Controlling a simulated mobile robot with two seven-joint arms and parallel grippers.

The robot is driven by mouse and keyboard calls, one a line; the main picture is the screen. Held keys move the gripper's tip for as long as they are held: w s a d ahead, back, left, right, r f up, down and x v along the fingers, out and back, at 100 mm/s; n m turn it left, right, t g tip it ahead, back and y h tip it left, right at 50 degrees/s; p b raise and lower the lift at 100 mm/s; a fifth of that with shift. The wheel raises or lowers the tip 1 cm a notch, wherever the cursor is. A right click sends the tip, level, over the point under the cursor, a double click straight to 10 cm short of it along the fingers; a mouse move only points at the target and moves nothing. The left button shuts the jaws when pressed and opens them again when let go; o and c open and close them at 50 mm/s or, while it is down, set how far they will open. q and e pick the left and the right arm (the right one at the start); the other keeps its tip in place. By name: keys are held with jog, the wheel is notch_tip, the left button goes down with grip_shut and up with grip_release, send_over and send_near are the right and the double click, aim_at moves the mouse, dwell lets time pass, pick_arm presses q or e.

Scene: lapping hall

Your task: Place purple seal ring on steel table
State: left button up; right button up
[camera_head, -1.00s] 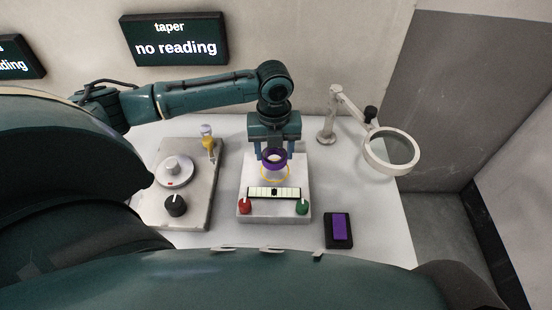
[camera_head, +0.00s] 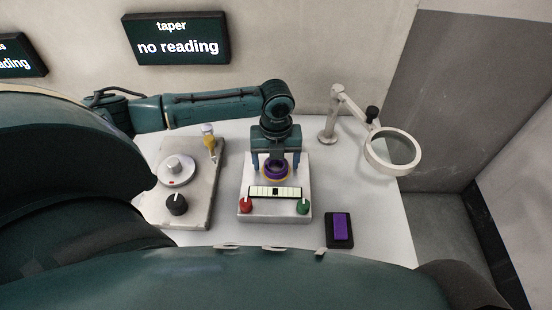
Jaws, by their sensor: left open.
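The purple seal ring (camera_head: 275,172) lies on the rear part of the pale steel table block (camera_head: 246,178), where a yellow edge shows just around it. My left gripper (camera_head: 276,168) points down over the ring. Its two fingers stand open, one on each side, with what looks like a gap to the ring. Part of the ring's far side is hidden beneath the gripper body. My right gripper is not in view.
The block's front has a level strip (camera_head: 275,192), a red knob (camera_head: 246,206) and a green knob (camera_head: 303,206). A grey plate with a dial (camera_head: 177,170) stands left, a magnifier lamp (camera_head: 393,152) right, and a purple-topped pad (camera_head: 340,228) front right. The wall screen (camera_head: 177,38) reads "taper no reading".

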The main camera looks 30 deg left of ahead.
pick_arm(q)
notch_tip(320, 180, up, 12)
jog(key=shift+r, duration=0.2)
dwell(0.4)
dwell(0.5)
